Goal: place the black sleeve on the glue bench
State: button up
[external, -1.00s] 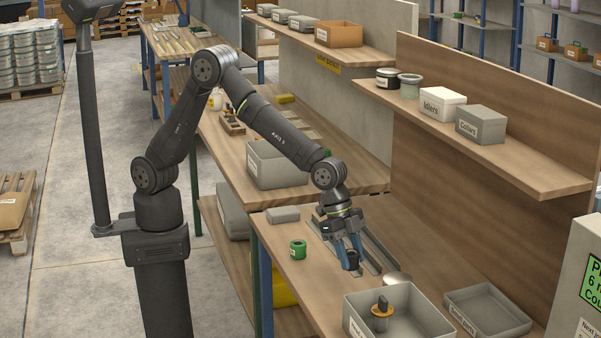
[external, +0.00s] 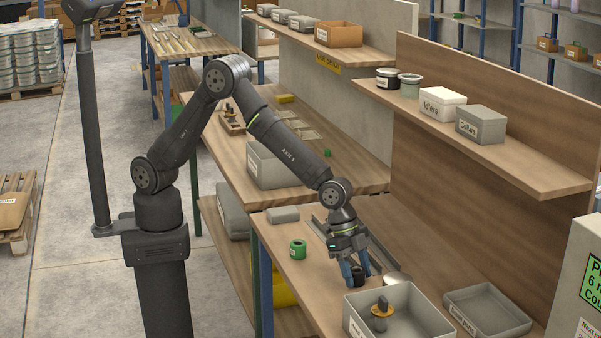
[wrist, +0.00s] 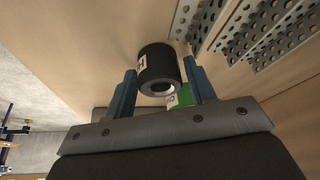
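The black sleeve (wrist: 158,68), a short hollow cylinder with a white label, is between the two blue fingers of my gripper (wrist: 162,90). In the external view my gripper (external: 357,272) points down with the sleeve (external: 359,277), low over the near bench (external: 325,295), behind the grey bin. Whether the sleeve touches the bench cannot be told. A farther bench (external: 345,183) stands behind; a yellow sign (external: 328,63) hangs on the shelf above it, too small to read surely.
A green sleeve (external: 298,249) stands on the near bench, left of my gripper. A grey bin (external: 412,310) holds an orange-and-black part. A shallow grey tray (external: 487,308) is at right. Perforated metal strips (wrist: 245,30) lie beside the sleeve. A grey bin (external: 272,168) sits on the farther bench.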

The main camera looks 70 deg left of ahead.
jog(key=shift+o, duration=0.7)
jog(key=shift+r, duration=0.3)
jog(key=v, duration=1)
jog(key=shift+a+r, duration=0.2)
jog(key=shift+r, duration=0.2)
jog(key=shift+s+a+r, duration=0.15)
jog(key=shift+r, duration=0.25)
jog(key=c, duration=0.4)
jog(key=shift+o, duration=0.2)
jog(key=shift+r, duration=0.1)
